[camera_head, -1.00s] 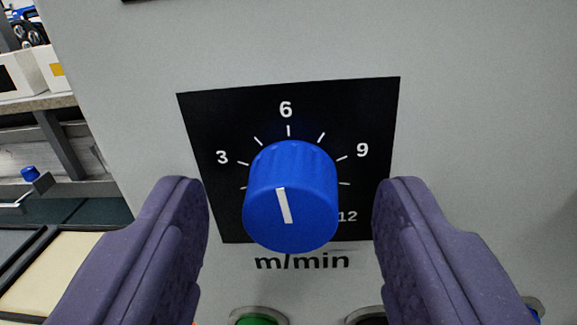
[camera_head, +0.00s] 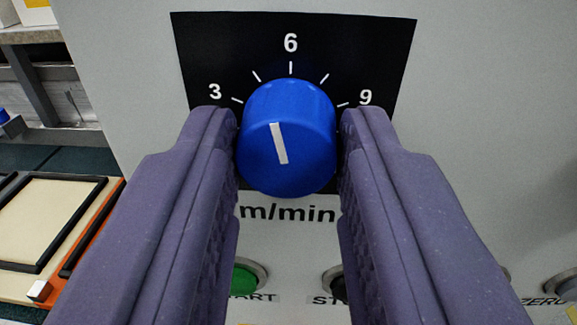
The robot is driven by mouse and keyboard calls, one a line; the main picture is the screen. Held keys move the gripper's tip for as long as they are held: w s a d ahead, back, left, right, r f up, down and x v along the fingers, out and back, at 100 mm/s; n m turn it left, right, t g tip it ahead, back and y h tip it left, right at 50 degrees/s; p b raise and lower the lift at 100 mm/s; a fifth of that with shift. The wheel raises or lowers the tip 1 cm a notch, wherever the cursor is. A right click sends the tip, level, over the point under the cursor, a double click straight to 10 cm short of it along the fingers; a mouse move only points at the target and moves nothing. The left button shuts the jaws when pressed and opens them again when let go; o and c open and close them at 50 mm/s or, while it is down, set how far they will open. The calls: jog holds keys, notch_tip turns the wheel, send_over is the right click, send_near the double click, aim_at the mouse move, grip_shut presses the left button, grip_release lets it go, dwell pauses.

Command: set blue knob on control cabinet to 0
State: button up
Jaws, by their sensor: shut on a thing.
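The blue knob (camera_head: 289,165) sits on a black dial plate (camera_head: 380,45) on the grey control cabinet (camera_head: 480,100). Its white pointer line leans slightly left at the top, a little left of the 6 mark. The numbers 3, 6 and 9 show; the 0 and 12 positions are hidden behind the knob and fingers. My gripper (camera_head: 289,140) is shut on the knob, with one purple finger against its left side and one against its right.
Below the "m/min" label are a green START button (camera_head: 243,279) and a dark STOP button (camera_head: 337,287), partly hidden by my fingers. Framed cream panels (camera_head: 45,220) lie at left.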

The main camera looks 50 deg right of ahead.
jog(key=n+p, duration=0.2)
jog(key=n, duration=0.4)
jog(key=shift+a+r+g, duration=0.1)
jog(key=shift+g, duration=0.2)
jog(key=n+p, duration=0.2)
jog(key=n, duration=0.4)
jog(key=shift+w, duration=0.1)
jog(key=n, duration=0.6)
jog(key=shift+g, duration=0.4)
jog(key=n, duration=0.5)
jog(key=shift+f+n+h+b, duration=0.2)
jog(key=shift+n+h+b, duration=0.1)
jog(key=o, duration=1.1)
jog(key=shift+c, duration=0.2)
jog(key=shift+a, duration=0.1)
